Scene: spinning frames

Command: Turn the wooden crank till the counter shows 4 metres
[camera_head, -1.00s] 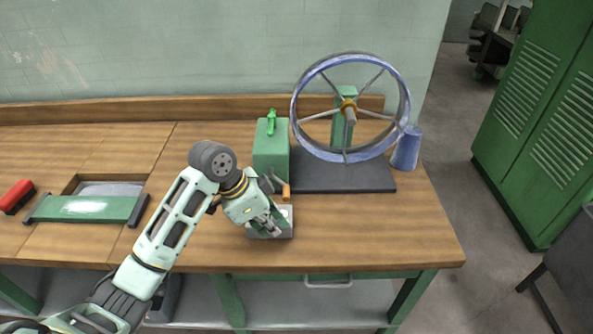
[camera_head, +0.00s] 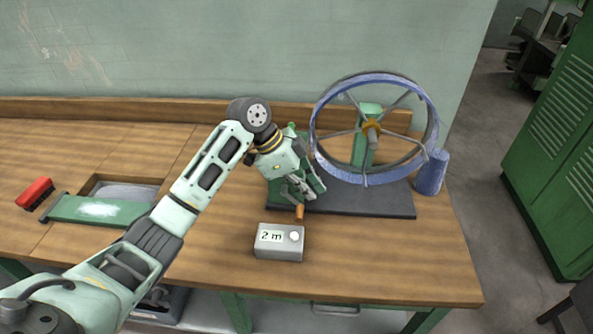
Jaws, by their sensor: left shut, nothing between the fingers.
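The grey counter box (camera_head: 268,251) stands on the wooden bench and its display reads 2 m. A white round knob sits at its right. The crank's wooden handle (camera_head: 299,213) shows just behind the counter, below my left gripper. My left gripper (camera_head: 310,193) is shut and empty, in front of the green housing (camera_head: 275,192) and mostly covering it. The crank arm is largely hidden; I cannot tell whether the fingers touch it. The blue-rimmed wheel (camera_head: 369,80) stands upright on a dark base plate (camera_head: 375,203), right of the gripper. My right gripper is not in view.
A blue cone-shaped spool (camera_head: 431,173) stands right of the wheel. A red brush (camera_head: 35,193) and a green bar (camera_head: 95,210) lie at the left by a bench recess. The front right of the bench (camera_head: 400,255) is clear.

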